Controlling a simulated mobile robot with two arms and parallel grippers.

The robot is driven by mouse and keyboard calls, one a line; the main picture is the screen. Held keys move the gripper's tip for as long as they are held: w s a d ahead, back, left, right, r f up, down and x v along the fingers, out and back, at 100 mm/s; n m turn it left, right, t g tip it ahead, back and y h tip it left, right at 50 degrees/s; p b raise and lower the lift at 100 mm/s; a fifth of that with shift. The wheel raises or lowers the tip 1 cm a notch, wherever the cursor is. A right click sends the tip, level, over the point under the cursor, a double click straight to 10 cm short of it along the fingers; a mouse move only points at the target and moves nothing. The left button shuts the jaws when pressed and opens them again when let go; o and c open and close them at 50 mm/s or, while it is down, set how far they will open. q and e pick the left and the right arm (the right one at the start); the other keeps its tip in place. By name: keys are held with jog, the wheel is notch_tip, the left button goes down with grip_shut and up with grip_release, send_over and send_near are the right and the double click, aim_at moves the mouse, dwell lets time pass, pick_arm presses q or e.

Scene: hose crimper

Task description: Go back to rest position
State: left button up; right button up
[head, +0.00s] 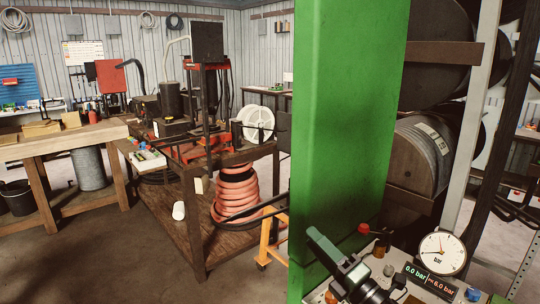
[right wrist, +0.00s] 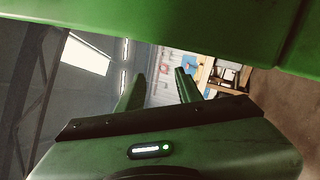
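My right gripper (right wrist: 163,62) shows in the right wrist view. Its two dark green fingers stand apart with a gap between them, and I see nothing held in the gap. The far wall and a workbench show beyond the fingertips. In the head view, a dark green bar with a black mount (head: 365,287) stands at the bottom edge; I cannot tell whether it belongs to this gripper. My left gripper is not in view.
A large green upright panel (head: 347,120) blocks the middle of the head view. Right of its foot are a pressure gauge (head: 441,254) and a bar display (head: 429,281). A machine table (head: 196,230) and a wooden bench (head: 60,146) stand left.

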jog(key=s+d+f+m+g+h, duration=0.1)
jog(key=s+d+f+m+h, duration=0.4)
jog(key=f+m+h, duration=0.4)
jog(key=s+d+f+m+g+h, duration=0.2)
jog(key=s+d+f+m+h, duration=0.4)
jog(key=m, duration=0.5)
jog(key=s+f+m+g+y, duration=0.1)
jog(key=s+f+m+g, duration=0.5)
jog(key=s, duration=0.6)
jog(key=s+f+m+g+y, duration=0.1)
jog(key=s+f+g, duration=0.4)
jog(key=s+f, duration=0.5)
jog(key=s+f+b, duration=0.3)
jog(key=f+b, duration=0.3)
jog(key=f, duration=2.5)
jog(key=s+d+f+g+b, duration=0.2)
jog(key=s+f+b, duration=0.2)
jog(key=s+f, duration=1.2)
notch_tip(320, 180, down, 4)
jog(key=shift+s+r, duration=0.25)
jog(key=shift+s, duration=0.1)
